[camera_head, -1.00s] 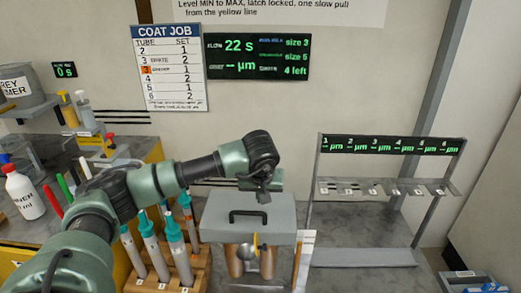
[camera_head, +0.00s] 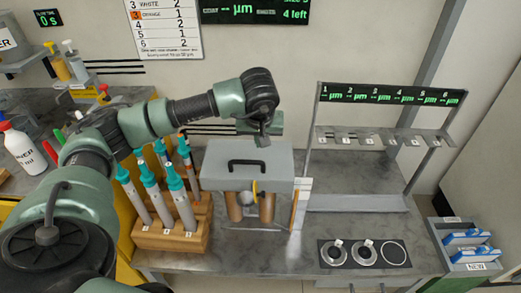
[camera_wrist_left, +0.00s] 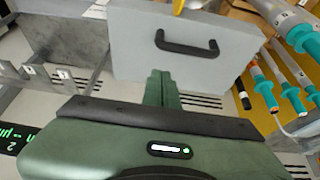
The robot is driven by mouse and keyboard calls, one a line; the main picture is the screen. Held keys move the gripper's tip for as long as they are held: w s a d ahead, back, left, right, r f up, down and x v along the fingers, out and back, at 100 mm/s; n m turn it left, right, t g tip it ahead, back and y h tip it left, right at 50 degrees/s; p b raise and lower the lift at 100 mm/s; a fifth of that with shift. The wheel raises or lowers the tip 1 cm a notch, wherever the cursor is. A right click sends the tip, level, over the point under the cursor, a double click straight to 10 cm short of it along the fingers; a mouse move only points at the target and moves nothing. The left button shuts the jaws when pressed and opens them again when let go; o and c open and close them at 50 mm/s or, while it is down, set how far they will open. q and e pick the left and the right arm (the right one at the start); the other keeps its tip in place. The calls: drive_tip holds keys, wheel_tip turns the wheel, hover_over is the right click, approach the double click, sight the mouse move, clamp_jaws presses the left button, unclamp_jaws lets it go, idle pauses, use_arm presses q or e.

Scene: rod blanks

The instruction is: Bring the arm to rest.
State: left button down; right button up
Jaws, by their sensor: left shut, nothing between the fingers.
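My left arm reaches in from the left in the head view. Its gripper (camera_head: 263,141) hangs in the air at or behind the back edge of a grey box (camera_head: 222,170) with a black handle. In the wrist view the green fingers (camera_wrist_left: 160,88) are pressed together with nothing between them. They point toward the grey box (camera_wrist_left: 135,55), and its handle (camera_wrist_left: 187,47) shows beyond the tips. A gap shows between gripper and handle. My right gripper is in neither view.
A wooden block (camera_head: 165,238) holds several teal-topped tubes left of the box. A grey rack (camera_head: 360,203) with numbered slots stands right. A dark panel with round rings (camera_head: 365,254) lies at front right. Blue packs (camera_head: 468,238) lie in a bin. A white bottle (camera_head: 24,150) stands far left.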

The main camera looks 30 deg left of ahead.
use_arm(q)
drive_tip(key=s+d+f+b, duration=0.1)
drive_tip(key=s+d, duration=0.3)
drive_tip(key=s, duration=0.2)
drive_tip(key=shift+s, duration=0.3)
